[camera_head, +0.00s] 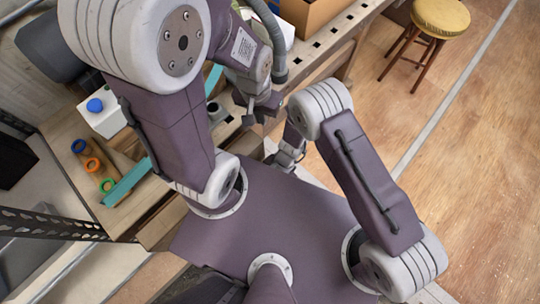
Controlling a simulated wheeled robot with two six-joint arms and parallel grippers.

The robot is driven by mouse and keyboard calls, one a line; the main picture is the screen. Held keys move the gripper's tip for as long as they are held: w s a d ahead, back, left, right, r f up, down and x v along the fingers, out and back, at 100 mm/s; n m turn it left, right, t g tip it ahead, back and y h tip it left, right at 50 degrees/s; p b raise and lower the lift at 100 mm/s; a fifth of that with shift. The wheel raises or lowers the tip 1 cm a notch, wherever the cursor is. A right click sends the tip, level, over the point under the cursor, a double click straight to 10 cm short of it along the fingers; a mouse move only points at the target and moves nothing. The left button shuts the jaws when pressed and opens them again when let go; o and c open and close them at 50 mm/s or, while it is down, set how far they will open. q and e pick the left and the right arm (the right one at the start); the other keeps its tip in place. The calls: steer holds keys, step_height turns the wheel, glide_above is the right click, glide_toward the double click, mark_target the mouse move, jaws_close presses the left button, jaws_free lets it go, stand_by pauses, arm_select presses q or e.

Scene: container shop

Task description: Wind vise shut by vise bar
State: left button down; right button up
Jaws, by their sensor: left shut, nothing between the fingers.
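My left gripper (257,110) is at the end of my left arm, over the near edge of the workbench. Its fingers are shut with nothing between them. A small dark grey part (215,108) shows on the bench just left of it, partly behind my arm; I cannot tell if it belongs to the vise. I cannot make out the vise or its bar clearly, as my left arm covers much of the bench. My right gripper (287,158) is low beside the bench, partly hidden by my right arm, and its fingers are not clear.
The wooden workbench (150,205) bears a teal strip (127,184), blue, orange and green rings (92,164) and a white box with a blue knob (95,106). A cardboard box (308,14) stands at the far end. A yellow stool (440,17) stands right on open floor.

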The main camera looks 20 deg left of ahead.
jaws_close()
stand_by(1.3)
steer(key=f+b, duration=0.1)
steer(key=s+f+g+b, duration=0.1)
steer(key=shift+a+b, duration=0.2)
steer(key=shift+b, duration=0.2)
